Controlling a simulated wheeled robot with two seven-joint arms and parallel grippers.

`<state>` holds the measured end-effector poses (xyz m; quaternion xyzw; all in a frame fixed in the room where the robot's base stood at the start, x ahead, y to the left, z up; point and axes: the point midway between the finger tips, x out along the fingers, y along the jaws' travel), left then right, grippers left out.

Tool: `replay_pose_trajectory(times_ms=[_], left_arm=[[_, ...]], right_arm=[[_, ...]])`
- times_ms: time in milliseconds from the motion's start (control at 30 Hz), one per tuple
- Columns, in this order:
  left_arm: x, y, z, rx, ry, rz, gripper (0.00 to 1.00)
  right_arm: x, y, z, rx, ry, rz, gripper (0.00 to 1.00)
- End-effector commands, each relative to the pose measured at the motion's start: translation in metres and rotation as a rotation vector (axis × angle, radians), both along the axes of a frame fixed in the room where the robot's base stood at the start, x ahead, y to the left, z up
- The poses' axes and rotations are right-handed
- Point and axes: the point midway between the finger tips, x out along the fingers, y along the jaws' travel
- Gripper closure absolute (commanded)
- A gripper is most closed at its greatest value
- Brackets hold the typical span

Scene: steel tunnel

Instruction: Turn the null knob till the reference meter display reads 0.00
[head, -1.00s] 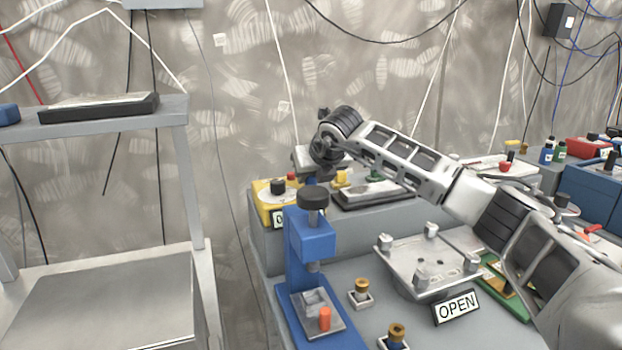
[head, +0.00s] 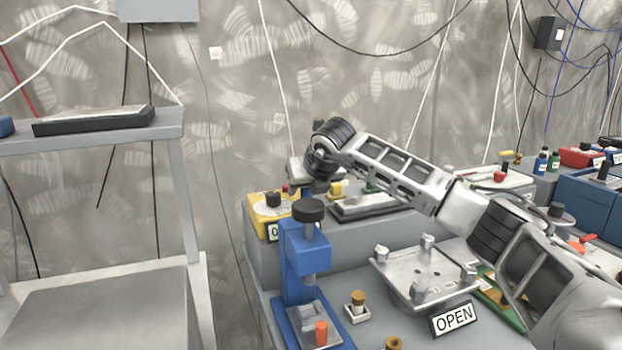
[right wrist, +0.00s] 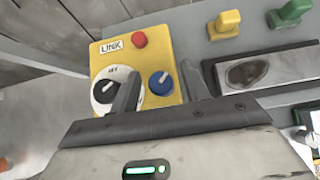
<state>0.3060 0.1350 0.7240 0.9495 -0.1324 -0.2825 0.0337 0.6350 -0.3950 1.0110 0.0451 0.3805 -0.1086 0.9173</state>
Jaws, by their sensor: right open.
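The yellow box (head: 258,222) stands on the bench's raised back shelf. In the right wrist view, its face (right wrist: 145,55) carries a LINK label, a red button (right wrist: 139,40), a black pointer knob (right wrist: 103,90) on a white dial and a blue knob (right wrist: 161,83). I cannot read which knob is the null knob. A white display (head: 273,232) on the box's front shows only partly, cut off by the blue press, so its value is unreadable. My right gripper (right wrist: 158,78) is open, its fingers either side of the blue knob; contact is unclear. My left gripper is out of view.
The blue press (head: 307,248) stands in front of the yellow box. Right of the box are a yellow-handled part (right wrist: 226,23), a green one (right wrist: 290,12) and a dark-framed plate (right wrist: 250,73). A metal fixture (head: 420,275) with an OPEN sign (head: 453,318) sits in front.

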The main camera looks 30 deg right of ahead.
Motion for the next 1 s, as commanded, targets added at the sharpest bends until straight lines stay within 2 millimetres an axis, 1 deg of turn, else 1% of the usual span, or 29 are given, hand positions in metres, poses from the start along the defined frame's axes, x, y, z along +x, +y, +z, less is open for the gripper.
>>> replay_pose_trajectory(times_ms=[167,500,700,833,1000], left_arm=[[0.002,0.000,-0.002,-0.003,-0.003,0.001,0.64],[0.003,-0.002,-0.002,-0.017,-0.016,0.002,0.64],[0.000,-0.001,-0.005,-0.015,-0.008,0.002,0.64],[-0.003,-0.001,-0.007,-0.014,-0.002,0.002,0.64],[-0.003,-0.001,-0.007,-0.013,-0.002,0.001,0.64]], right_arm=[[-0.016,0.003,0.017,-0.001,-0.005,0.000,0.54],[-0.072,0.017,0.075,-0.001,-0.007,0.001,0.54],[-0.096,0.023,0.101,0.000,-0.005,0.001,0.54],[-0.105,0.025,0.109,-0.001,-0.003,0.000,0.54],[-0.108,0.026,0.112,0.001,-0.002,0.000,0.54]])
